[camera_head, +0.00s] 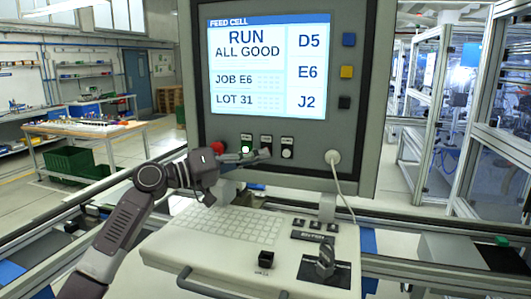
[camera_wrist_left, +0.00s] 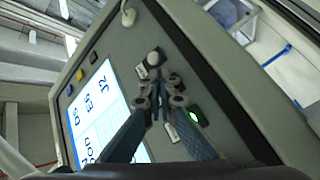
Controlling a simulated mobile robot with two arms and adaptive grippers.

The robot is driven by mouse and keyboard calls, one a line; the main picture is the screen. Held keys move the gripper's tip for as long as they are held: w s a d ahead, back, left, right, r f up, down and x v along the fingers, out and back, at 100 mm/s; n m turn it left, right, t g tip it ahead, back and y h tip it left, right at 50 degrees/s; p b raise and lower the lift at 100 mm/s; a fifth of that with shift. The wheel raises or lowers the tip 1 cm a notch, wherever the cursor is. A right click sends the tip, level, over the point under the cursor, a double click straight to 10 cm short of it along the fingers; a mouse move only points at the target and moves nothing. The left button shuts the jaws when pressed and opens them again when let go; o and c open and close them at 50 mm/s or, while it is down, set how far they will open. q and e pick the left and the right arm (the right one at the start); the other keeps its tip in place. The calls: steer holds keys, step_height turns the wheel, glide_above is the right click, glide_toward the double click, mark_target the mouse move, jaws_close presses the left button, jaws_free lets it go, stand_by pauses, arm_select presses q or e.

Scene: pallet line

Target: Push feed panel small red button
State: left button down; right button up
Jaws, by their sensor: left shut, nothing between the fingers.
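The feed panel (camera_head: 365,75) stands upright ahead, with a row of controls under its screen. In the left wrist view, the closed fingertips (camera_wrist_left: 156,80) lie between the white button (camera_wrist_left: 153,58) and the lit green button (camera_wrist_left: 195,115). Contact cannot be told. The red button is hidden there.
The screen (camera_head: 268,65) reads RUN, ALL GOOD. Blue, yellow and black buttons line its right side. Below, a keyboard console (camera_head: 220,250) with a black lever (camera_head: 325,262) juts out under my left arm. A white cable (camera_head: 345,195) hangs from the panel's lower right.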

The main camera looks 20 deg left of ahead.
arm_select(q)
steer(key=shift+w, duration=0.1)
steer(key=shift+w, duration=0.4)
stand_by(0.5)
steer(key=shift+s, duration=0.9)
steer(key=shift+b, duration=0.3)
steer(key=s+b, duration=0.1)
steer(key=s, duration=0.4)
steer(key=shift+a, duration=0.1)
